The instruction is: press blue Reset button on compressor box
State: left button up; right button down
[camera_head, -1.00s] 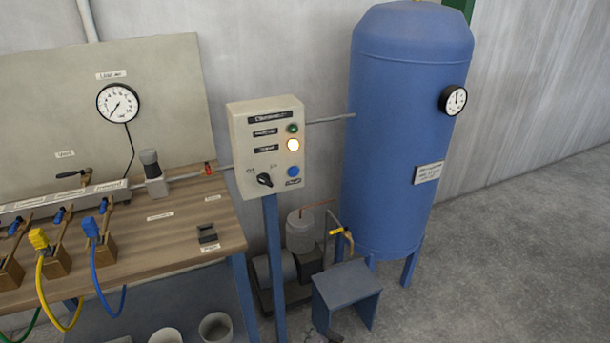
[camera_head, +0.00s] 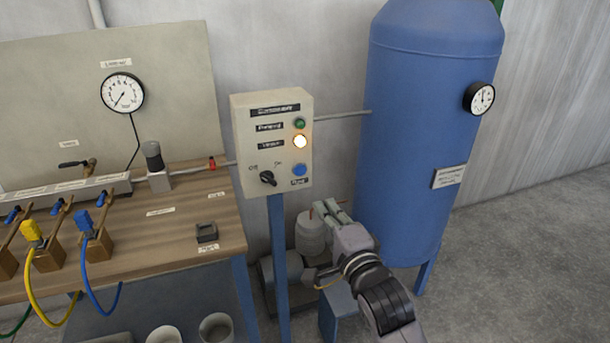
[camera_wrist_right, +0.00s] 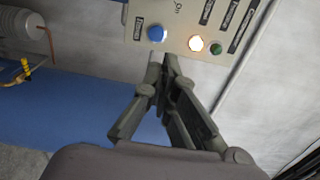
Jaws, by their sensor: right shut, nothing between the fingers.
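The compressor box (camera_head: 270,110) is a beige panel on a blue post. Its blue Reset button (camera_head: 299,170) sits at the lower right, above a small dark label. A lit lamp (camera_head: 300,142), a green lamp (camera_head: 300,123) and a black rotary switch (camera_head: 268,178) are also on it. My right gripper (camera_head: 325,208) is shut and empty, below and to the right of the box, apart from the button. In the right wrist view the blue button (camera_wrist_right: 156,34) shows just beyond the shut fingertips (camera_wrist_right: 168,58). My left gripper is not in view.
A large blue tank (camera_head: 415,130) stands right of the box, close to my right arm. A wooden bench (camera_head: 185,220) with gauge, valves and coloured hoses is at the left. A thin pipe (camera_head: 345,115) joins box and tank. Open floor lies at the right.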

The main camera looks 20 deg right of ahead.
aim_at(301, 166)
jog(key=shift+w, duration=0.15)
jog(key=w, duration=0.4)
jog(key=w+p, duration=0.1)
jog(key=w, duration=0.4)
jog(key=w+p, duration=0.1)
jog(key=w, duration=0.3)
jog(key=shift+w+a+f, duration=0.1)
jog(key=shift+w+a, duration=0.15)
jog(key=shift+w, duration=0.15)
jog(key=shift+w, duration=0.1)
jog(key=shift+w, duration=0.4)
jog(key=shift+w+d+r, duration=0.1)
jog(key=shift+r, duration=0.4)
